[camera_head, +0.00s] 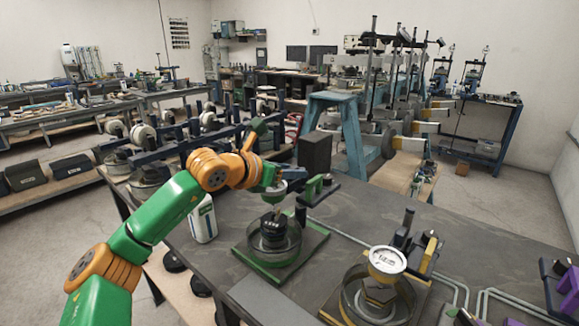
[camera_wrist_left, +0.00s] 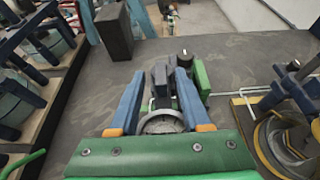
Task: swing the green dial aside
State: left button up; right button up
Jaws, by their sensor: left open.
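The green dial fixture stands on the dark table in the head view, with a green base plate (camera_head: 257,262), a clear round cup and a black weight inside. Its green arm (camera_head: 316,188) with a dark knob rises behind the cup; it also shows in the wrist view (camera_wrist_left: 201,82). The pale round dial (camera_head: 291,173) is partly hidden by my left gripper (camera_head: 275,190). In the wrist view my left gripper (camera_wrist_left: 160,76) is open, its blue fingers either side of a dark upright part, with the grey dial (camera_wrist_left: 163,123) below between them. Contact cannot be told.
A yellow fixture with a white dial (camera_head: 387,260) stands to the right. A purple fixture (camera_head: 568,284) is at the right edge. A white bottle (camera_head: 203,220) stands left of the green base. A dark box (camera_head: 315,153) stands behind. The table's middle has bare room.

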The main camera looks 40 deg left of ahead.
pick_arm(q)
jog(key=shift+s, duration=0.15)
jog(key=shift+s+r, duration=0.1)
jog(key=shift+c, duration=1.1)
grip_shut()
jog(key=shift+r, duration=0.1)
